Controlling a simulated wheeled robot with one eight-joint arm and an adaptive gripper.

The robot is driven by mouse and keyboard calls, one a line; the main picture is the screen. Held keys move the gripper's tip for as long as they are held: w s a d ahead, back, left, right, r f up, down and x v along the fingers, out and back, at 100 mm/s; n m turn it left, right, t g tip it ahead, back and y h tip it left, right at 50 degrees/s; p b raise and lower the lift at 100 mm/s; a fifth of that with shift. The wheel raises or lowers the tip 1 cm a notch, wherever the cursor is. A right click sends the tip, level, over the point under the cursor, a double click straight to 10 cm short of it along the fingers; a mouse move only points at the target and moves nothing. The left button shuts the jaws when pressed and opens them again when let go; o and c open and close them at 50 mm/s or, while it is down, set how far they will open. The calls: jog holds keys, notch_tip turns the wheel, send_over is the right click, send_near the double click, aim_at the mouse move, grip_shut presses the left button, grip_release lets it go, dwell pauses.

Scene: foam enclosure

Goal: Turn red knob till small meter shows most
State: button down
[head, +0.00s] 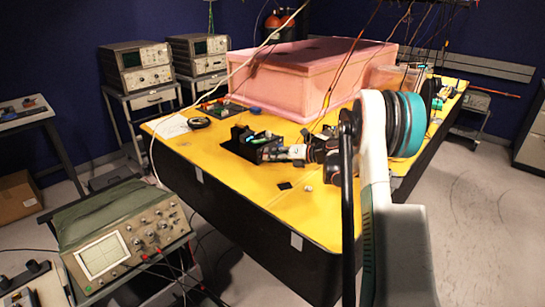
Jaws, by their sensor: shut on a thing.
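My gripper (283,153) is at the right end of a small black device (240,140) on the yellow table. Its fingers are shut on a small part there, most likely the red knob, which the fingers hide. The black device stands upright on a dark base, with small green and light parts beside it. I cannot make out a small meter or its reading for certain. A round black object (200,122) lies on the table left of the device, too small to read.
A large pink foam box (310,80) stands on the yellow table (225,175) just behind my gripper. Thin cables hang above it. An oscilloscope (125,240) stands at the lower left, with two more instruments (137,68) on carts behind. The table's front left is mostly clear.

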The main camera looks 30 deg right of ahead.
dwell(0.4)
jog(key=c, duration=1.4)
grip_release()
jog(key=shift+c, duration=0.2)
jog(key=v, duration=1.2)
